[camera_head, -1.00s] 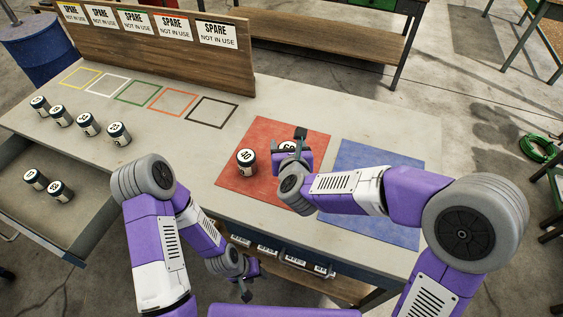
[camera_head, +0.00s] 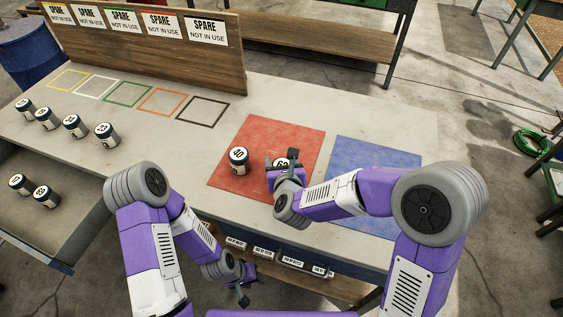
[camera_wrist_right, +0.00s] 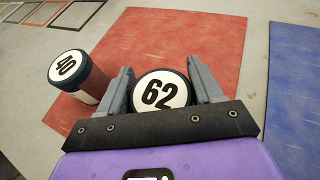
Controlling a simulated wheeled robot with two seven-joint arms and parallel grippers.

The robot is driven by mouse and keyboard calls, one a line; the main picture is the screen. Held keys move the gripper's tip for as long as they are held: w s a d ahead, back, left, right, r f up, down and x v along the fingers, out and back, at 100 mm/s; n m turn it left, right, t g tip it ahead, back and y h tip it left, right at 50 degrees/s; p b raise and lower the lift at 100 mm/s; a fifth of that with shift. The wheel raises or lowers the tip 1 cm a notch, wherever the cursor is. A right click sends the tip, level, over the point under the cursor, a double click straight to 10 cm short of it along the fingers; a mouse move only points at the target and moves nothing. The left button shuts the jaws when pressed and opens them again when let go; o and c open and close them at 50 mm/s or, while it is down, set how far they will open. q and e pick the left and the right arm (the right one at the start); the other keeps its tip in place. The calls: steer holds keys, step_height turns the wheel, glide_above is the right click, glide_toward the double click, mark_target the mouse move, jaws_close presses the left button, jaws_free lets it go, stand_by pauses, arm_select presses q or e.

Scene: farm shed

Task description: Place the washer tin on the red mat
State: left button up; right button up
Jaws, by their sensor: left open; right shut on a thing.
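A tin marked 62 (camera_head: 281,163) is between the fingers of my right gripper (camera_head: 283,165), which is shut on it over the red mat (camera_head: 285,135). In the right wrist view the tin (camera_wrist_right: 160,92) shows its round white lid between both fingers (camera_wrist_right: 160,75). Its underside is hidden, so I cannot tell whether it touches the mat. Another tin, marked 40 (camera_head: 238,157), stands upright on the mat just left of the held one. My left gripper (camera_head: 243,295) is open and empty, low in front of the bench.
The blue mat (camera_head: 380,155) lies right of the red one. Several similar tins (camera_head: 72,126) stand at the bench's left, and two more (camera_head: 40,194) in an open drawer. Coloured outlines (camera_head: 160,101) lie before a wooden board (camera_head: 150,55) with spare signs.

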steer(key=o, duration=1.1)
steer(key=shift+o, duration=0.2)
steer(key=shift+r+p, duration=0.15)
steer(key=shift+p, duration=0.15)
steer(key=p+v, duration=0.1)
steer(key=v, duration=0.8)
steer(key=shift+w+r, duration=0.1)
steer(key=shift+b+v, duration=1.55)
steer(key=shift+b, duration=0.4)
